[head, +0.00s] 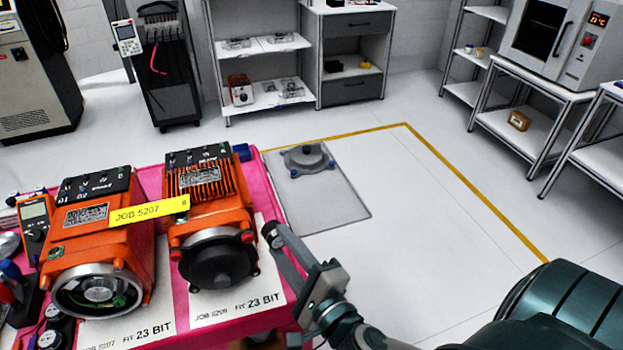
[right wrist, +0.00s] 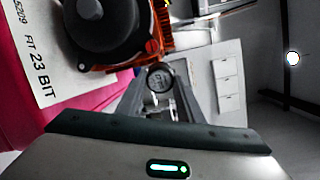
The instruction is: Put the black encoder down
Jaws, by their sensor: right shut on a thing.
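My right gripper (head: 272,234) is beside the right-hand edge of the pink bench mat, just right of the second orange motor. In the right wrist view its fingers (right wrist: 160,88) are shut on a small round black encoder (right wrist: 159,75) with pale lettering on its face. The encoder is held close to the motor's orange housing; whether it touches anything is unclear. In the head view it is hard to separate from the dark fingertips. My left gripper is not in view.
Two orange motors stand on the pink mat (head: 263,199): one with an open round end (head: 97,292), one with a black end cap (head: 217,262). White job sheets (head: 237,309) lie under them. A yellow JOB 5207 label (head: 149,211) spans the motors. Small tools crowd the left.

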